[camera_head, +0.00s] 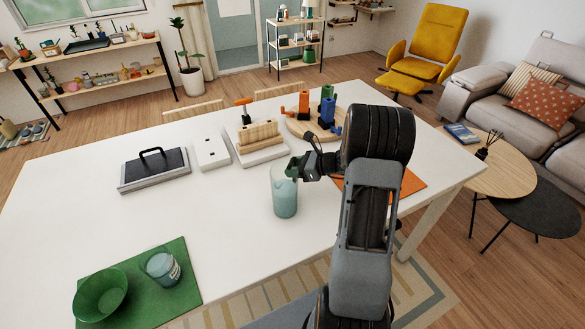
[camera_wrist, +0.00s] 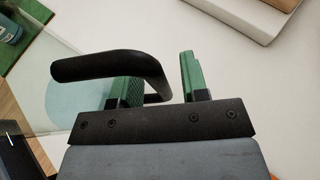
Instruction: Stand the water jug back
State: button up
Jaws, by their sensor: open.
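The water jug (camera_head: 285,196) is clear glass with pale blue-green water in it. It stands upright on the white table, left of my arm. In the wrist view its glass body (camera_wrist: 72,98) is at the left and its black handle (camera_wrist: 110,65) loops across the picture. My gripper (camera_head: 301,163) is at the jug's upper right side. In the wrist view its green-padded fingers (camera_wrist: 163,82) are open. The bend of the handle appears between them, the left finger seen through the loop; contact cannot be told. The handle is mostly hidden in the head view.
A green mat (camera_head: 180,293) holds a green bowl (camera_head: 101,293) and a glass (camera_head: 161,267). An orange mat (camera_head: 413,184) lies partly behind my arm. A black-handled slab (camera_head: 154,170), a white box (camera_head: 211,149) and a round wooden board (camera_head: 299,128) stand farther back.

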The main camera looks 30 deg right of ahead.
jog(key=b+v, duration=0.1)
jog(key=v, duration=1)
jog(key=shift+s+d, duration=0.15)
jog(key=shift+d, duration=0.05)
jog(key=s+a+f+n+g+h, duration=0.3)
jog(key=s+a+n+g+h, duration=0.35)
jog(key=n, duration=0.65)
jog(key=s+a+r+n+h, duration=0.1)
jog(key=s+a+r+n, duration=0.2)
jog(key=a+r+n, duration=0.2)
jog(key=s+a+r+n+t+h, duration=0.1)
jog(key=s+a+r+n+h, duration=0.1)
jog(key=s+a+r+n, duration=0.2)
jog(key=a+r+n, duration=0.1)
jog(key=a+n, duration=0.2)
jog(key=n, duration=0.1)
jog(key=shift+s+a+n, duration=0.25)
jog(key=shift+a+n, duration=0.05)
jog(key=shift+t, duration=0.25)
